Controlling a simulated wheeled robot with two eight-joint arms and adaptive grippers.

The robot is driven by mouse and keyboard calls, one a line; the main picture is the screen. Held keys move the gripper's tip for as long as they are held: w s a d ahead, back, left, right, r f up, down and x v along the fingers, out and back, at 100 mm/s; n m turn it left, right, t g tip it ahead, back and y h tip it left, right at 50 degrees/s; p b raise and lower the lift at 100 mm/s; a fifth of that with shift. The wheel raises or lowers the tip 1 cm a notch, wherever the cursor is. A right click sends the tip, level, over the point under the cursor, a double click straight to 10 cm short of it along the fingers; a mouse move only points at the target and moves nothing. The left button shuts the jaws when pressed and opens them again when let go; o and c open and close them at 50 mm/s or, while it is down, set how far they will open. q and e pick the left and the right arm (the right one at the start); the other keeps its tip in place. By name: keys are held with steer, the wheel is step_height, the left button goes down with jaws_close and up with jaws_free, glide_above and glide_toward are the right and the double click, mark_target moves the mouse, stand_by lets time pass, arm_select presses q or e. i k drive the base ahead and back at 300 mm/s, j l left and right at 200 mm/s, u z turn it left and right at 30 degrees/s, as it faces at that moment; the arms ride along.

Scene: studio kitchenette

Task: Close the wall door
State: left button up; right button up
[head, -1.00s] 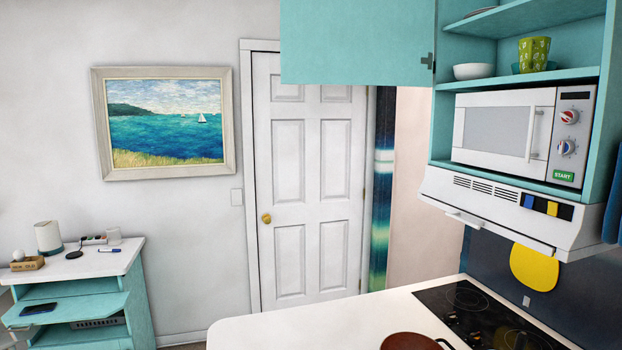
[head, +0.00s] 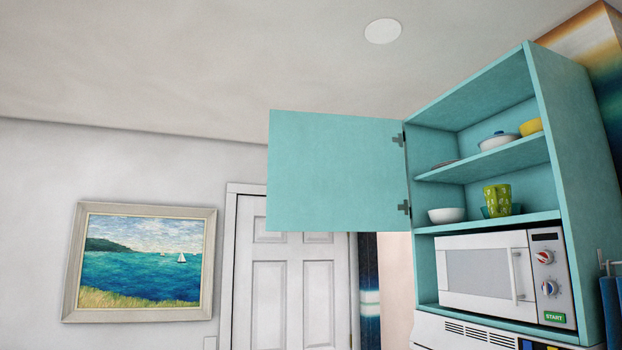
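The teal wall cabinet (head: 560,150) hangs at the right in the head view. Its door (head: 335,172) is wide open, swung out to the left on two hinges at the cabinet's left side. The open cabinet shows a shelf (head: 485,160) with a lidded pot (head: 498,141) and a yellow bowl (head: 530,126). Below it stand a white bowl (head: 446,215) and a green patterned cup (head: 497,198). Neither of my grippers shows in the head view.
A white microwave (head: 475,272) sits in the cabinet's lower bay, above a range hood (head: 460,333). Behind the open door is a white room door (head: 290,290). A framed seascape (head: 140,262) hangs on the left wall. The counter is out of view.

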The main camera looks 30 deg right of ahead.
mark_target(327, 172)
steer(key=i+j+u, duration=0.1)
steer(key=j, duration=0.35)
steer(key=i+j+u, duration=0.1)
steer(key=i+j, duration=0.2)
steer(key=i+j+u, duration=0.1)
steer(key=j, duration=0.4)
steer(key=i+j+u, duration=0.15)
steer(key=i+j, duration=0.15)
steer(key=i+j+z, duration=0.2)
steer(key=i, duration=0.25)
steer(key=i+z, duration=0.2)
steer(key=i, duration=0.3)
steer(key=i+j+z, duration=0.25)
steer(key=i, duration=0.2)
steer(key=i+z, duration=0.45)
steer(key=i+j+z, duration=0.15)
steer(key=i+z, duration=0.25)
steer(key=i+j+z, duration=0.45)
steer(key=i+z, duration=0.3)
steer(key=z, duration=0.2)
steer(key=i+j+z, duration=0.2)
steer(key=z, duration=0.25)
steer(key=i+j+z, duration=0.3)
steer(key=z, duration=0.2)
steer(key=i+j+z, duration=0.2)
steer(key=j+z, duration=0.25)
steer(key=i+j+z, duration=0.15)
steer(key=j+z, duration=0.2)
steer(key=z, duration=0.15)
